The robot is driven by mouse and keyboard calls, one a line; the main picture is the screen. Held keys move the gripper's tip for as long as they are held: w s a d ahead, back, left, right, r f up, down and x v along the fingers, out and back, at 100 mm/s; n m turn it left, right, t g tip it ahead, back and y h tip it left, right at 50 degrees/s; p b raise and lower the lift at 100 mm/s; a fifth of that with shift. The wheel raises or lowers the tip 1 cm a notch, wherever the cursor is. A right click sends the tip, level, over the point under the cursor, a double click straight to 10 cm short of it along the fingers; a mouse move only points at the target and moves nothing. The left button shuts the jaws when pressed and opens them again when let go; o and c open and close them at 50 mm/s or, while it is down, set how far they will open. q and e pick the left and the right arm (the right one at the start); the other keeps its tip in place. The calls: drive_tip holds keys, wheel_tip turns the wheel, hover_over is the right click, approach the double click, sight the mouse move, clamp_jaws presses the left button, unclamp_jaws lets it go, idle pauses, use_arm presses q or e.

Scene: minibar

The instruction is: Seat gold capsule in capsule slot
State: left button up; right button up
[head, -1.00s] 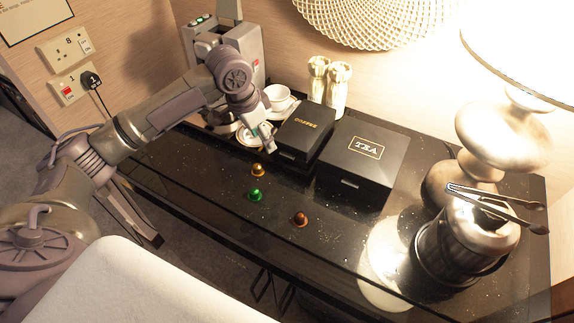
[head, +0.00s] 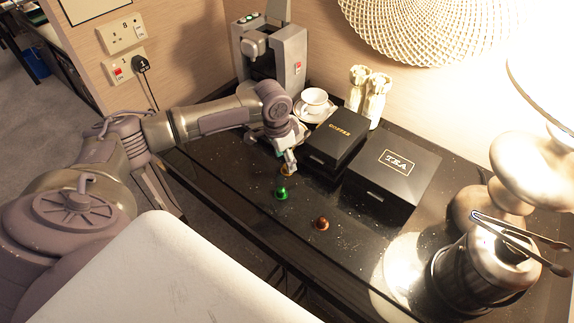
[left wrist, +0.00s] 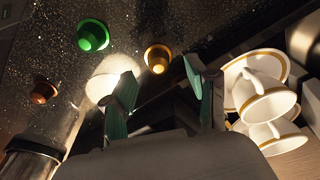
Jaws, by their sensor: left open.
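The gold capsule (head: 285,171) stands on the black counter and is partly hidden by my left gripper (head: 289,163) in the head view. In the left wrist view the gold capsule (left wrist: 158,58) shows just beyond and between the two fingertips. My left gripper (left wrist: 159,72) is open with nothing held. Whether a finger touches the capsule I cannot tell. The coffee machine (head: 291,62) stands at the back left with its lever raised. Its capsule slot cannot be made out clearly. My right gripper is in neither view.
A green capsule (head: 281,193) and a brown capsule (head: 321,223) stand nearer the counter's front edge. The coffee box (head: 336,137) and tea box (head: 391,178) stand right of my gripper. A white cup (head: 314,98) sits behind it. A metal bucket with tongs (head: 480,262) is far right.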

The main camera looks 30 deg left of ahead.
use_arm(q)
drive_tip(key=shift+w+d+f, duration=0.15)
drive_tip(key=shift+f, duration=1.3)
drive_tip(key=c, duration=0.9)
drive_tip(key=shift+o, duration=0.2)
drive_tip(key=shift+r, duration=0.2)
